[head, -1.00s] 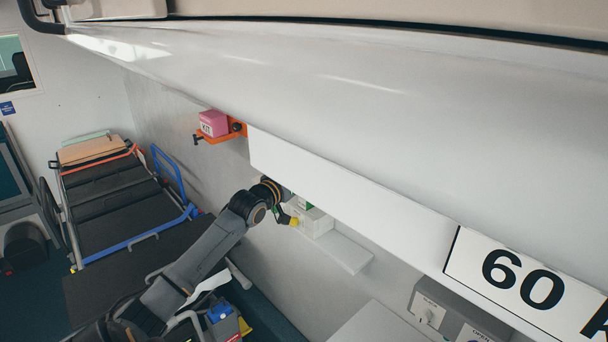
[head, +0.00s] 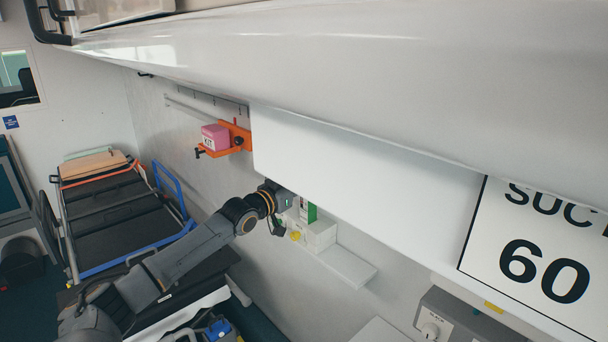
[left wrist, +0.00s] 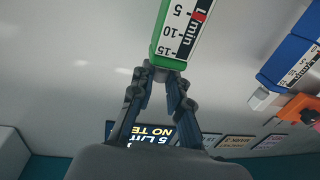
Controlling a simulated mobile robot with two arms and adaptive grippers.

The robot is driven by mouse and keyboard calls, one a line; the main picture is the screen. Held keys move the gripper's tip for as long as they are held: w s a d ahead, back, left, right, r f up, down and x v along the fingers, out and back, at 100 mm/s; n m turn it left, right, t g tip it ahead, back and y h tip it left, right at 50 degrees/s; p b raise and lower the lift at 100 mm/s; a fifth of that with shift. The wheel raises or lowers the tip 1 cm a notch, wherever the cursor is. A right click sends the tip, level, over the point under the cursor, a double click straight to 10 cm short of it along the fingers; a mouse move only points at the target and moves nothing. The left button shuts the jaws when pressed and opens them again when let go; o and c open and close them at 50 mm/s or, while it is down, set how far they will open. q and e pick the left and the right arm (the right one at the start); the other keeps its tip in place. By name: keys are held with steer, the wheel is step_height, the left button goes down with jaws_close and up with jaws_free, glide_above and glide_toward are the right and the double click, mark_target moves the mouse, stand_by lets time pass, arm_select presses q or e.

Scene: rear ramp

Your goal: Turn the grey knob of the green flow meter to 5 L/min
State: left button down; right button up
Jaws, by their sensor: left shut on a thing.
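The green flow meter (left wrist: 158,52) hangs at the top of the left wrist view. The grey knob (left wrist: 150,70) is at the meter's near end, mostly hidden by my fingertips. My left gripper (left wrist: 159,82) is shut on this knob. In the head view my left gripper (head: 284,218) is at the wall below the white cabinet, largely hidden by its own wrist. My right gripper is not in view.
A blue meter (left wrist: 288,55) with a white knob (left wrist: 264,99) is to the right in the wrist view, beside an orange part (left wrist: 300,108). In the head view, a pink box (head: 215,136) sits on an orange bracket (head: 239,136). A white shelf (head: 348,265) juts out below.

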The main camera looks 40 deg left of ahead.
arm_select(q)
steer(key=c, duration=1.3)
jaws_free()
steer(key=shift+r, duration=0.1)
steer(key=shift+s+d, duration=0.1)
steer(key=shift+s, duration=0.05)
steer(key=s, duration=1.2)
steer(key=shift+s+d+r, duration=0.15)
steer(key=shift+d, duration=0.1)
steer(key=shift+a, duration=0.1)
